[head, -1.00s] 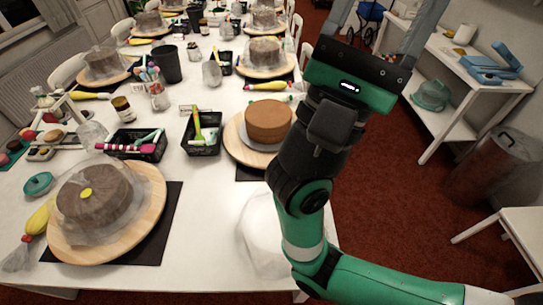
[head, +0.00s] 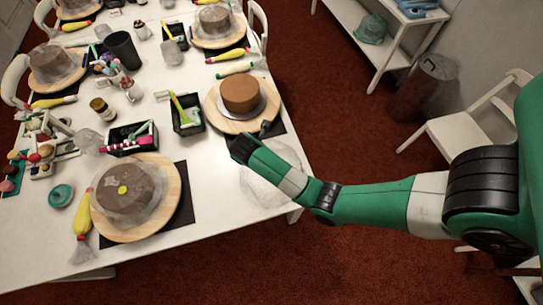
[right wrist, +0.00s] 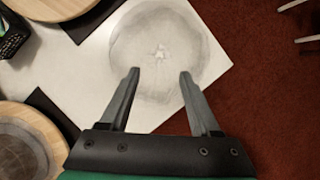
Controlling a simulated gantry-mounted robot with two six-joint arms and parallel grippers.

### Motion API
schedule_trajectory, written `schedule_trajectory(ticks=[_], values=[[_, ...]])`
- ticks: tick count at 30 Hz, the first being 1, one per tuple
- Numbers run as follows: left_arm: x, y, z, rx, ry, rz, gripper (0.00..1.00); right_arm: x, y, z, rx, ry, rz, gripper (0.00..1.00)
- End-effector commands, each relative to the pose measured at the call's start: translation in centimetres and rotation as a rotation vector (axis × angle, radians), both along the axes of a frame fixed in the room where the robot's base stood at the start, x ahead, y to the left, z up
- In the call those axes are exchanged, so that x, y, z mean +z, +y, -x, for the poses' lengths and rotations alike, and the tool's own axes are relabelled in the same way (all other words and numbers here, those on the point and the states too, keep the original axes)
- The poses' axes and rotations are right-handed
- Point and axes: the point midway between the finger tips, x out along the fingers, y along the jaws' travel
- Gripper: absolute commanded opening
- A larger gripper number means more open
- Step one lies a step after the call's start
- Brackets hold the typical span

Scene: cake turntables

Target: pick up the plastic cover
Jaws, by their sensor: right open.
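The plastic cover (head: 262,188) is a clear, round dome on the white table's near right corner. In the head view my right arm crosses over it and hides part of it. The right wrist view shows the cover (right wrist: 180,45) as a faint disc with a small pale knob-like centre. My right gripper (right wrist: 158,72) is open and empty. In that view its two fingertips overlap the lower part of the cover, and the gap between them and the cover is hard to judge. My left gripper is not in view.
A brown cake (head: 240,95) on a wooden board (head: 217,113) stands just beyond the cover. A plastic-wrapped cake (head: 130,188) is to the left. Two black baskets (head: 187,118) (head: 121,147) hold tools. The table edge is close on the right, with red floor beyond.

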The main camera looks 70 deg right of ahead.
Motion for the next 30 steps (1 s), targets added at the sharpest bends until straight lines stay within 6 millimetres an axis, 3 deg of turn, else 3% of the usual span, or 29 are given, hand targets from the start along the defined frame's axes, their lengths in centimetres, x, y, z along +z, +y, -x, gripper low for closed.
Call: schedule_trajectory(ticks=[8, 16, 24, 30], values=[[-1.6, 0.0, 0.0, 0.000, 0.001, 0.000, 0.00, -4.9, -1.9, 0.3, -0.002, 0.002, 0.001, 0.64], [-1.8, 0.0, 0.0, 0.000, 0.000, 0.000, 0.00, -6.1, -2.4, 0.3, -0.001, 0.000, 0.001, 0.64], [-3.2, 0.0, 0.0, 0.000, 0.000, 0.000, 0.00, -10.1, -3.9, 0.6, -0.001, -0.001, 0.000, 0.64], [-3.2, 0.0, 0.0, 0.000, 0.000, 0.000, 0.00, -10.3, -4.1, 0.6, 0.001, -0.002, 0.000, 0.64]])
